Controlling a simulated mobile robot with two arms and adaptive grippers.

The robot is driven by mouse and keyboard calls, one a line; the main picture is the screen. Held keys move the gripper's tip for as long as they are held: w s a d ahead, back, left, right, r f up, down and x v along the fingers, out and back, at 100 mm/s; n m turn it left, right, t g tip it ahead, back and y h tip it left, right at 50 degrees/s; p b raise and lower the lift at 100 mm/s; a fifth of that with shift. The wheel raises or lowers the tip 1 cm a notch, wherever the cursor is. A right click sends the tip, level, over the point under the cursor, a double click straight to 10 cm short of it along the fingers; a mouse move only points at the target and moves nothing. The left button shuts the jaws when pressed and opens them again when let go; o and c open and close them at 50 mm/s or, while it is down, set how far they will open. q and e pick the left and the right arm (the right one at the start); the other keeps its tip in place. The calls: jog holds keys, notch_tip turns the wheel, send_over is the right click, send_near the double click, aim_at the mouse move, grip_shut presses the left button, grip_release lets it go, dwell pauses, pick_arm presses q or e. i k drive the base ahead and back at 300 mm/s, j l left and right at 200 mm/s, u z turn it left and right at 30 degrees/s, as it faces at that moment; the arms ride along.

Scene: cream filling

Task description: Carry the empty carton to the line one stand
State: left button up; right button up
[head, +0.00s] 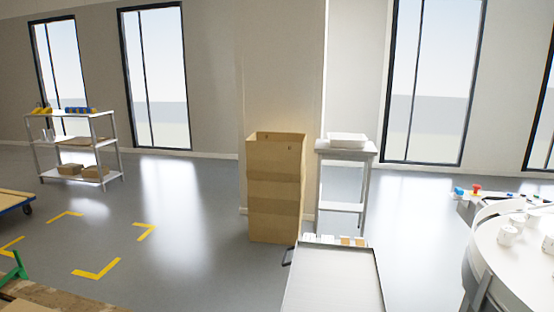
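A tall brown stack of open-topped cartons (274,195) stands on the floor in front of the pillar, left of a small grey stand. Its top is open and a small hole shows near the rim; I cannot see to the bottom inside. The small grey stand (347,153) has a lower shelf and carries a shallow white tray (348,140). No label on it is readable, so I cannot tell whether it is the line one stand. Neither of my grippers is in view.
A grey flat-topped cart (335,280) with a dark handle is close in front, small items along its far edge. A round white machine (510,260) with cups stands right. A shelf rack (76,141) stands left. Yellow corner marks (97,270) frame clear floor.

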aim_at(335, 283)
jog(key=i+j, duration=0.45)
jog(key=j, duration=0.15)
jog(key=i+j+u, duration=0.1)
jog(key=i+j, duration=0.35)
jog(key=j, duration=0.15)
jog(key=i+u, duration=0.35)
jog(key=i, duration=2)
jog(key=i+l, duration=0.4)
jog(key=i+l+u, duration=0.15)
jog(key=i+l, duration=0.2)
jog(key=l, duration=0.15)
jog(key=i+l, duration=0.4)
jog(key=i+l+u, duration=0.1)
jog(key=i+l, duration=0.25)
jog(key=l, duration=0.2)
